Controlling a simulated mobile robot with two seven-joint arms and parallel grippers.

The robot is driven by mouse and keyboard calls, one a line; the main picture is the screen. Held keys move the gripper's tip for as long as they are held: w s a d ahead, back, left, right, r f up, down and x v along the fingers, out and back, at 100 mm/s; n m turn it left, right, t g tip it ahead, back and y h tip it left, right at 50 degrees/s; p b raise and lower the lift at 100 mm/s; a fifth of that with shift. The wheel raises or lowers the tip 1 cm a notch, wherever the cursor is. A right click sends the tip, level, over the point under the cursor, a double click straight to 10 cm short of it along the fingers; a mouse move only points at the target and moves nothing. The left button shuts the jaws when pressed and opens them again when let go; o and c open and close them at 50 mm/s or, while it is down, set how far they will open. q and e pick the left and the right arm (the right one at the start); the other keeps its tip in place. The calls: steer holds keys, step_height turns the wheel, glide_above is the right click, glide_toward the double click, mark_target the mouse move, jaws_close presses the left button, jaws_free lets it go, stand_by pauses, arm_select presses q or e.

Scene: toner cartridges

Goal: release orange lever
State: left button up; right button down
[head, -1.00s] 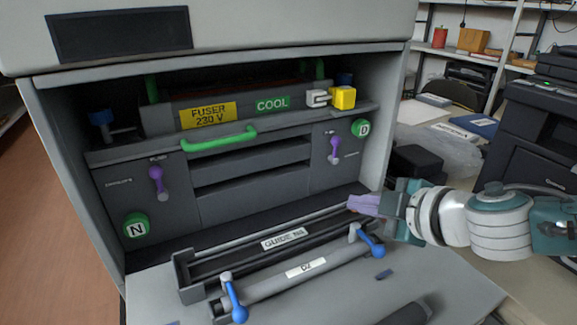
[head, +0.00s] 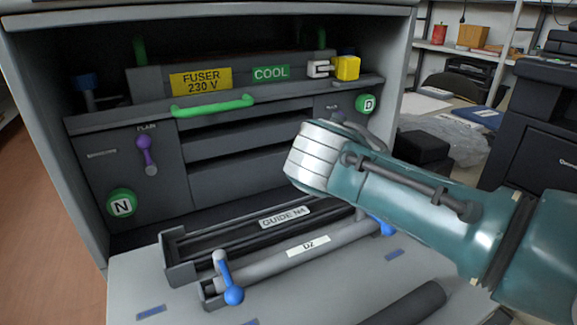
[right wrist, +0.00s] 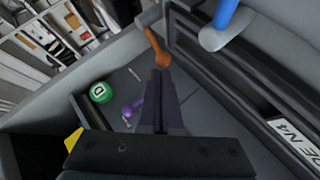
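The orange lever (right wrist: 155,46) shows in the right wrist view, mounted by the inner side wall of the machine opening. In the head view it does not show; my right arm covers that area. My right gripper (right wrist: 161,72) has its two dark fingers together, pointing at the lever. The fingertips are just below the lever's lower end in the right wrist view. I cannot tell whether they touch it, and nothing shows between them. In the head view my right wrist and forearm reach in from the right and hide the gripper. My left gripper is not in view.
A purple lever (right wrist: 133,107) and green D knob (right wrist: 100,93) are near my right gripper. The guide tray (head: 180,270) and a D2 bar with a blue lever (head: 229,280) lie in front. Another purple lever (head: 146,155) and green N knob (head: 121,202) are at left.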

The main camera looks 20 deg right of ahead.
steer(key=shift+w+d+f+m+g+h+b, duration=0.3)
steer(key=shift+w+m+g+h+b, duration=0.1)
steer(key=shift+m+b, duration=0.25)
arm_select(q)
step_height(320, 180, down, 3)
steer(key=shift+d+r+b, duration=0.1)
steer(key=shift+b, duration=0.25)
arm_select(e)
steer(key=shift+w+d+r, duration=0.2)
steer(key=shift+d, duration=0.05)
steer(key=shift+w+d+r, duration=0.1)
steer(key=shift+w, duration=0.05)
stand_by(0.4)
steer(key=shift+s+d+r+p, duration=0.15)
steer(key=shift+s+d+p, duration=0.15)
steer(key=shift+s+p, duration=0.35)
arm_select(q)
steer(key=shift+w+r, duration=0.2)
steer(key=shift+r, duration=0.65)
arm_select(e)
steer(key=shift+d, duration=0.1)
steer(key=shift+f, duration=0.2)
